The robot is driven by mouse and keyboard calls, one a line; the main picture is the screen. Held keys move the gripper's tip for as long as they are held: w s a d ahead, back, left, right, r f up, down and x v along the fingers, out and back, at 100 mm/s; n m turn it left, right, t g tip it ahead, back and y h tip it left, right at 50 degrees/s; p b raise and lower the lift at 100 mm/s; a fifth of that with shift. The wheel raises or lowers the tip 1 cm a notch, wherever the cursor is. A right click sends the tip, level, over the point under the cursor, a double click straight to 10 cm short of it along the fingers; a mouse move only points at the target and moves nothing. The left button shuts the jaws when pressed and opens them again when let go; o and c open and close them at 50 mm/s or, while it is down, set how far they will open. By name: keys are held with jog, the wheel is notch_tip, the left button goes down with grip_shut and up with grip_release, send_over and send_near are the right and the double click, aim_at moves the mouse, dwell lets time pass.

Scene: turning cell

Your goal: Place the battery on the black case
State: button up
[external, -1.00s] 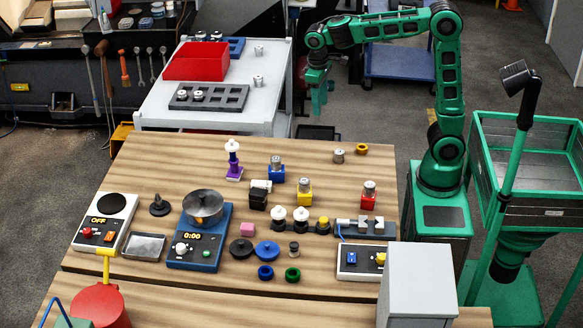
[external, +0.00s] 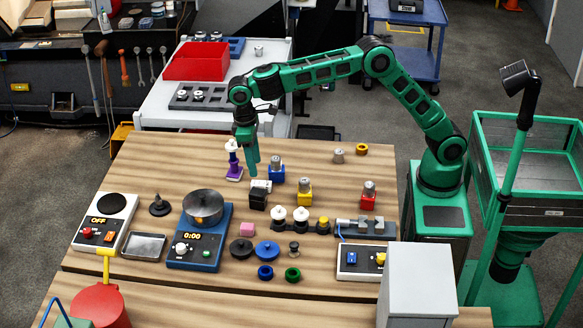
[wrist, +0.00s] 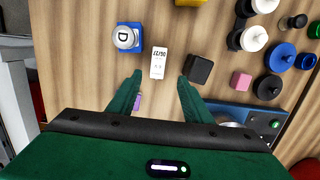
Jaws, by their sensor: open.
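The black case (external: 257,201) is a small dark block on the wooden table; it also shows in the wrist view (wrist: 199,69). A small white block with printed marks (wrist: 158,62) sits beside it, apart from it in the wrist view; it may be the battery. In the external view this white block (external: 261,185) shows just behind the case. A silver cylinder marked D (wrist: 125,38) stands on a blue block (wrist: 121,25). My gripper (wrist: 160,80) is open and empty, its fingers pointing towards the white block and the black case.
A purple stand with a white top (external: 233,170) is close to my gripper's left. A yellow block (external: 304,198) and a red block (external: 368,202) carry silver cylinders.

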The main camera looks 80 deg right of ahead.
aim_at(260, 182)
jog(key=f, duration=0.3)
jog(key=shift+s+f, duration=0.2)
jog(key=shift+f, duration=0.05)
jog(key=shift+s+d+f, duration=0.1)
jog(key=shift+s+f, duration=0.05)
jog(key=shift+f, duration=0.7)
jog(key=shift+s+d+f, duration=0.1)
jog(key=shift+s+f, duration=0.1)
jog(key=shift+f, duration=0.65)
jog(key=shift+s+d+f, duration=0.1)
jog(key=shift+s+f, duration=0.05)
jog(key=shift+f, duration=0.7)
grip_shut()
